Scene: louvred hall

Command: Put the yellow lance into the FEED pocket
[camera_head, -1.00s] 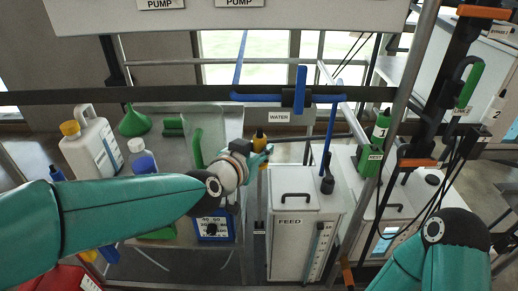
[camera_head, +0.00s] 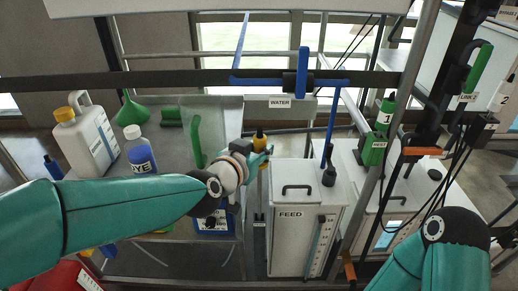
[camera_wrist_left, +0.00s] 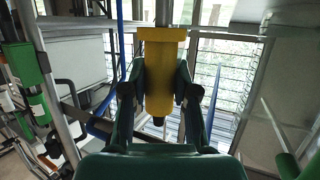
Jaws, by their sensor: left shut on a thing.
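My left gripper (camera_head: 258,155) is shut on the yellow lance (camera_head: 262,146), which shows small, with a dark tip, in the head view. In the left wrist view the lance's yellow body (camera_wrist_left: 160,85) sits between both fingers of the gripper (camera_wrist_left: 160,100), with a wider yellow collar and a grey rod beyond it. The white tank marked FEED (camera_head: 290,245) stands to the right of and below the gripper, apart from it. I cannot make out the FEED pocket itself. My right arm enters at lower right; its gripper is not in view.
A blue pipe (camera_head: 329,135) comes down to a black fitting at the FEED tank's right. A WATER sign (camera_head: 279,103) hangs behind. Left of the gripper, a bench holds a white jug (camera_head: 85,140), a dye bottle (camera_head: 140,155) and a green funnel (camera_head: 131,111). Posts and cables crowd the right.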

